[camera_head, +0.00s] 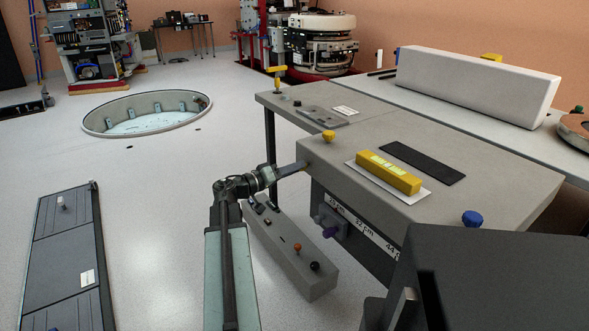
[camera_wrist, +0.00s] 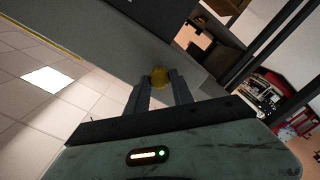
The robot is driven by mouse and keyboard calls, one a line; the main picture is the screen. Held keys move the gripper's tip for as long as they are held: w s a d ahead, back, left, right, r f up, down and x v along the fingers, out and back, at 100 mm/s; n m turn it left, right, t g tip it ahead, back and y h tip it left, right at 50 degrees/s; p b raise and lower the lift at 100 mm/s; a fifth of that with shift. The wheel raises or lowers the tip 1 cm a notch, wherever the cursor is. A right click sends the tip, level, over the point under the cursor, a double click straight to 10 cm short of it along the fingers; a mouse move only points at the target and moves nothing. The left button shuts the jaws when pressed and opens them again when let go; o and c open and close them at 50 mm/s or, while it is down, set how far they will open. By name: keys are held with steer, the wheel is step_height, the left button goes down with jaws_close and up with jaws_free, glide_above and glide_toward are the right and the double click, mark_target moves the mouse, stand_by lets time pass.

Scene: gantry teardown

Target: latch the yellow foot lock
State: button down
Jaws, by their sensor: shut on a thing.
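In the wrist view a rounded yellow knob (camera_wrist: 159,77), which looks like the yellow foot lock, sits between my fingertips against a grey surface. My gripper (camera_wrist: 160,88) is shut on it; the fingers hide part of it. In the head view my gripper (camera_head: 304,166) reaches the left side of a grey bench block (camera_head: 470,165), just below its top edge. A yellow knob (camera_head: 328,136) stands on that block's top, close above my fingertips. I cannot tell whether it is the same knob, nor whether the lock is latched.
A yellow block (camera_head: 388,175) lies on a white plate, with a dark strip beside it. A blue knob (camera_head: 472,218) is at the block's right. A yellow T-handle (camera_head: 277,78) stands behind. A low grey box (camera_head: 290,250) with knobs lies below my gripper.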

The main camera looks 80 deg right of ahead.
steer(key=shift+f, duration=0.1)
stand_by(0.3)
steer(key=c, duration=1.1)
jaws_free()
steer(key=v, duration=0.8)
